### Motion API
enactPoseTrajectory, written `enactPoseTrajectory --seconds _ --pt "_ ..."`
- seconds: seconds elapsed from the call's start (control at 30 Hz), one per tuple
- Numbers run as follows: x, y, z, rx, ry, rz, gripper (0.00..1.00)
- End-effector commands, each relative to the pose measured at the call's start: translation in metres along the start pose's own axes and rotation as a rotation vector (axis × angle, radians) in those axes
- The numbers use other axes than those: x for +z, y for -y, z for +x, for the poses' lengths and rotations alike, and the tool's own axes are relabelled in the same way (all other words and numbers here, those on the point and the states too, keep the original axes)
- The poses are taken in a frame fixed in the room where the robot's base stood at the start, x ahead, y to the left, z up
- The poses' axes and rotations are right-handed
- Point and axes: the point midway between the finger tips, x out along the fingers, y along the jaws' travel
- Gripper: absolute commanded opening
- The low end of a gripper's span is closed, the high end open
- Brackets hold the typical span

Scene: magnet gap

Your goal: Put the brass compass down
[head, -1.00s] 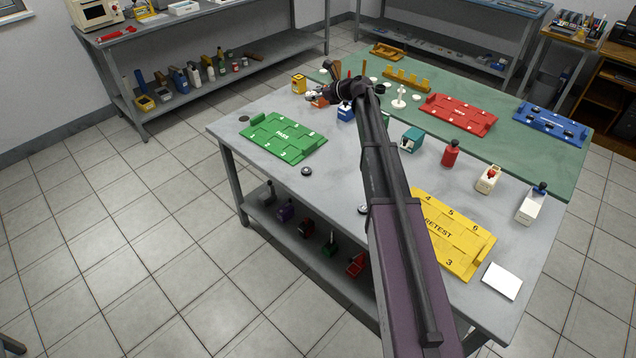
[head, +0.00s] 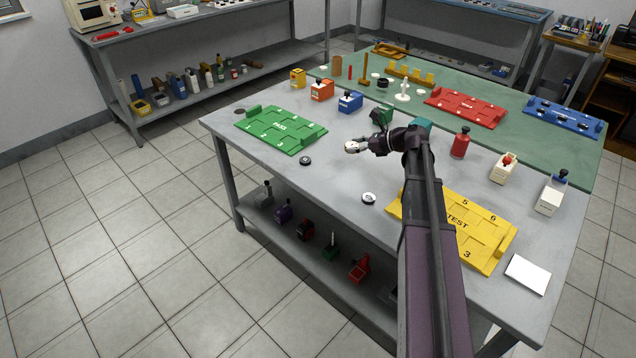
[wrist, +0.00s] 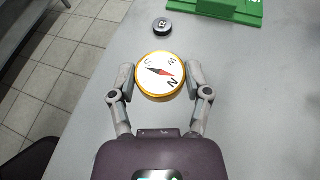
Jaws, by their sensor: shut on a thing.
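The brass compass (wrist: 161,75) is a round disc with a gold rim, a white face and a red and black needle. My gripper (wrist: 160,82) is shut on it, one finger on each side of the rim in the wrist view. In the head view my gripper (head: 357,147) is over the grey part of the table, and the compass (head: 351,146) shows small at its tip. I cannot tell how far the compass is above the table top.
The green PASS tray (head: 281,130) is at the left and the yellow RETEST tray (head: 470,235) at the right. Two small black-rimmed discs (head: 305,160) (head: 369,198) lie on the table. Colored boxes stand behind. Bare grey surface (head: 325,180) lies around the gripper.

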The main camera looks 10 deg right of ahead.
Motion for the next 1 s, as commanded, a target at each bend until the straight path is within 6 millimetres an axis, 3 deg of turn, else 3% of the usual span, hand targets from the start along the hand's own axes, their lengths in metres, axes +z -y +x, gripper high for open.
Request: enactPoseTrajectory --seconds 0.03,0.1,0.33,1.0 --pt "-0.02 -0.011 -0.004 0.003 0.001 -0.002 0.15" --pt "-0.034 -0.021 -0.01 0.012 0.003 -0.006 0.15" --pt "-0.063 -0.044 -0.025 0.034 0.008 -0.016 0.15" --pt "-0.069 -0.049 -0.027 0.041 0.009 -0.02 0.15"
